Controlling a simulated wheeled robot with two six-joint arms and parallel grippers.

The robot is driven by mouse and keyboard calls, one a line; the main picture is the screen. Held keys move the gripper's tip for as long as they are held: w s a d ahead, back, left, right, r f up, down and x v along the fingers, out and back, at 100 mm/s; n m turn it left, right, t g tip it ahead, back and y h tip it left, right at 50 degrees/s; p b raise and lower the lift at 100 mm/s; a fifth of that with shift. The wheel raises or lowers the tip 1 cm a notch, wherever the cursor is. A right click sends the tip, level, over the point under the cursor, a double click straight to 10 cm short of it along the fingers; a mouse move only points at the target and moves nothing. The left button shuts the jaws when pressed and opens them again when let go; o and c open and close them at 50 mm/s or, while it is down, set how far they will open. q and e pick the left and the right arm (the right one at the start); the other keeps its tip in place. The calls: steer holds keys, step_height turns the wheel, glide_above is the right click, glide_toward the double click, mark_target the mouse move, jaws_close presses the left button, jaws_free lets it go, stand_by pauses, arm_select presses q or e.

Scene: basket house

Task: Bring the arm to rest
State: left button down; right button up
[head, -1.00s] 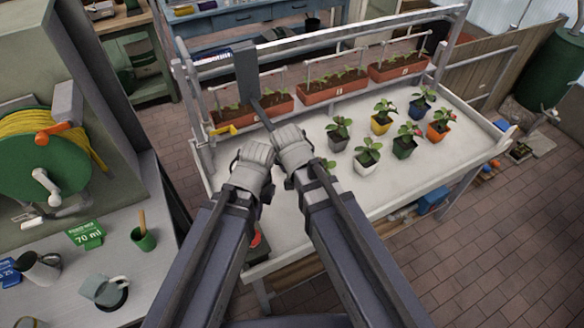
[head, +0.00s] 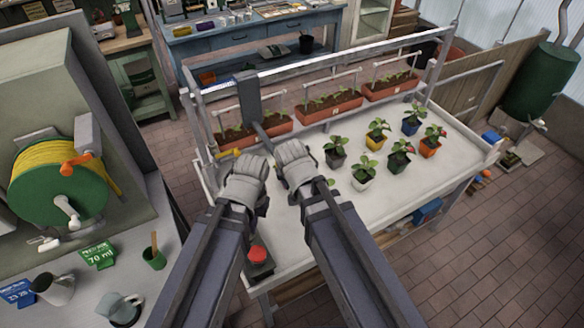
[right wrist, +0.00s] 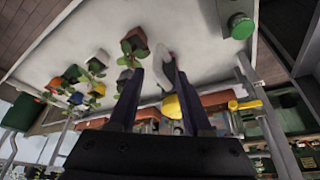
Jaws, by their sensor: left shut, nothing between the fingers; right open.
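My left gripper (head: 245,182) and my right gripper (head: 293,165) are side by side above the white potting table (head: 330,220) in the head view, with a narrow gap between them. The left fingers hardly show from behind, and nothing is seen held there. In the right wrist view, the two dark fingers of my right gripper (right wrist: 158,95) are spread apart. A pale curved thing (right wrist: 165,65) shows between or beyond them; I cannot tell what it is.
Several potted plants stand on the table right of my grippers, including a yellow pot (head: 375,143). Planters (head: 330,108) line its back. A red button (head: 257,254) is at the front left. A hose reel (head: 60,185) and counter (head: 185,262) are at the left.

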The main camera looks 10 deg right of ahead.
arm_select(q)
step_height(320, 180, down, 14)
steer(key=b, duration=1.3)
steer(key=shift+r+b, duration=0.2)
steer(key=shift+b, duration=0.1)
steer(key=shift+f, duration=0.1)
arm_select(e)
steer(key=s+f+n+g, duration=0.4)
steer(key=s+f+n, duration=0.2)
steer(key=s+f, duration=0.6)
step_height(320, 180, down, 3)
steer(key=shift+a+f+g, duration=0.15)
steer(key=shift+a+g, duration=0.15)
steer(key=shift+a, duration=0.1)
